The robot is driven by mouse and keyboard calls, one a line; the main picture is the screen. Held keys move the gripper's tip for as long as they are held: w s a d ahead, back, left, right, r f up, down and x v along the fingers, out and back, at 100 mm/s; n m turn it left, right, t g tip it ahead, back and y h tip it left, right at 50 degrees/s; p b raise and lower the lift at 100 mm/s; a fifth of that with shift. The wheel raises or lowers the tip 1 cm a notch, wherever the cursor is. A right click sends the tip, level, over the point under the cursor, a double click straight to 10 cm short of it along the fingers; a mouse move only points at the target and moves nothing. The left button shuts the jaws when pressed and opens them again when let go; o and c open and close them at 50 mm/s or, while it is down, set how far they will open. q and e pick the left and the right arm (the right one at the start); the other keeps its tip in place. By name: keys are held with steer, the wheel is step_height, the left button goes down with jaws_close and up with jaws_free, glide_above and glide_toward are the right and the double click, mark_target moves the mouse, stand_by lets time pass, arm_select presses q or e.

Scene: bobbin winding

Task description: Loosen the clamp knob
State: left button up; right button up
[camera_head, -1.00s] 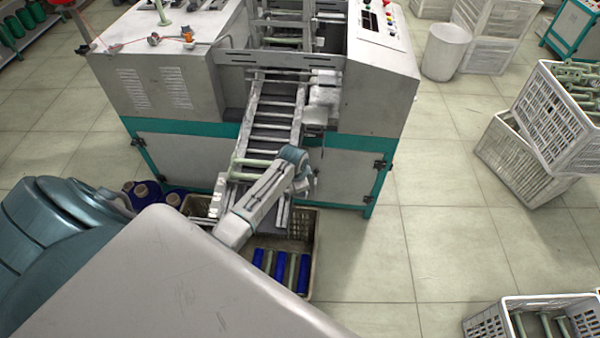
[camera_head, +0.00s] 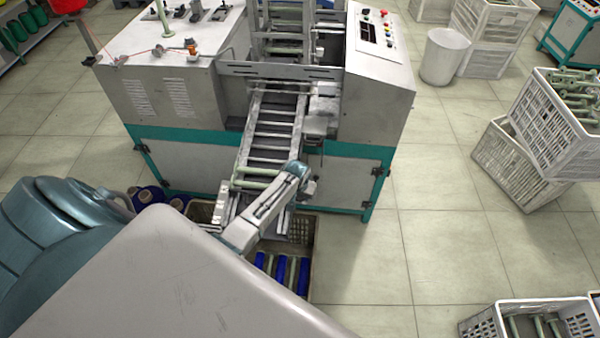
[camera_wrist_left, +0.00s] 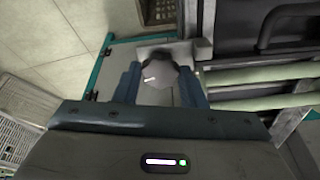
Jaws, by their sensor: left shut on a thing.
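The clamp knob (camera_wrist_left: 163,74) is a dark grey round knob with a short white mark on its face, seen in the left wrist view. It sits in front of a grey bracket beside the chute. My left gripper (camera_wrist_left: 160,82) has one blue finger on each side of the knob and is shut on it. In the head view my left wrist (camera_head: 294,172) is at the right side of the chute's lower end, and it hides the knob and fingers there. My right gripper is not in view.
The sloping chute (camera_head: 270,130) with green bobbins runs down the front of the winding machine (camera_head: 180,100). A crate (camera_head: 308,240) with blue and green bobbins stands below it. White crates (camera_head: 545,120) stand at the right. The floor (camera_head: 450,240) between is clear.

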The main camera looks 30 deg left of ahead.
arm_select(q)
steer(key=shift+n, duration=1.1)
steer(key=o, duration=1)
steer(key=shift+w+r, duration=0.1)
steer(key=shift+w, duration=0.05)
